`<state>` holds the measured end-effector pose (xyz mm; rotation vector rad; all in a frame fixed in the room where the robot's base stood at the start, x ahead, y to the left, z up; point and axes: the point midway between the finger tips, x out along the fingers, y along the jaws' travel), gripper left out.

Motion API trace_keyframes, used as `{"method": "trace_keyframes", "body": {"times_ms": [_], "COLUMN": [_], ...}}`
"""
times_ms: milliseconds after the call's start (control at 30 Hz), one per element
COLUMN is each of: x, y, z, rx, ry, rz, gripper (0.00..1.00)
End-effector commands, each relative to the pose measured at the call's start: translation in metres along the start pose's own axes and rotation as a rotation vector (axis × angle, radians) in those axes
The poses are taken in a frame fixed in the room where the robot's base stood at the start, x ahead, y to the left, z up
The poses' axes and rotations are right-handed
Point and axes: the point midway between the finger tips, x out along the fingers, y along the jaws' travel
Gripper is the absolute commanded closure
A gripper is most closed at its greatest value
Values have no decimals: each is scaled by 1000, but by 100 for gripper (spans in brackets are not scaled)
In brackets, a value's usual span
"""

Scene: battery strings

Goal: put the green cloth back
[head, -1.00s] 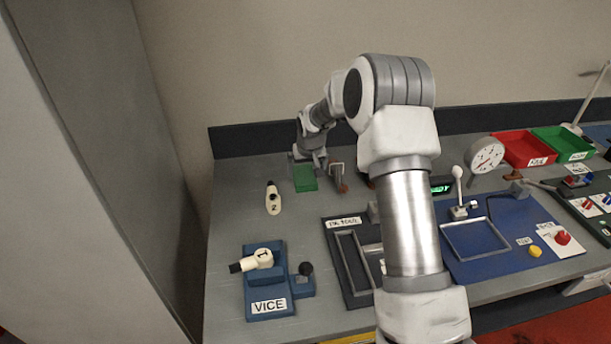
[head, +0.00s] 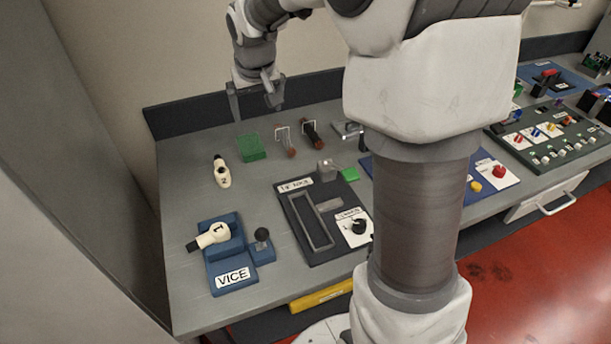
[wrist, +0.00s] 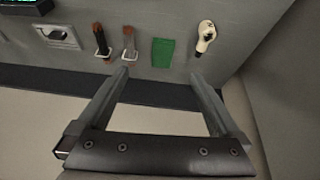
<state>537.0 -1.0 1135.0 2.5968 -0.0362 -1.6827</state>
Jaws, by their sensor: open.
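The green cloth (head: 251,147) lies flat on the grey bench near its back left, and it also shows in the wrist view (wrist: 162,53). My gripper (head: 255,104) is open and empty, raised above the back edge of the bench, behind and above the cloth. In the wrist view my two fingers (wrist: 160,75) are spread apart, and the cloth shows beyond and between them, not touched. A smaller bright green piece (head: 349,174) lies by the dark fixture; I cannot tell what it is.
A cream tool marked 2 (head: 221,172) lies left of the cloth. Two handled tools (head: 312,133) lie to its right. A blue vice (head: 226,262) stands at front left, and a dark fixture plate (head: 301,222) at centre. Bare bench lies in front of the cloth.

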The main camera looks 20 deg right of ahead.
Motion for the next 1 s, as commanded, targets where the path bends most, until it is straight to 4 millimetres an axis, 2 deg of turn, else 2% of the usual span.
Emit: {"method": "trace_keyframes", "body": {"times_ms": [33,200,400,500,700,800,1000], "x": [-22,-77,-126,-143,-161,-164,-164], "y": [0,3,3,3,2,1,0], "z": [12,56,118,151,210,230,246], "rx": [-3,0,5,12,24,27,28], "ry": [11,23,42,51,66,70,70], "rz": [6,15,11,2,-19,-31,-42], "gripper": [0,0,0,0,0,0,0]}}
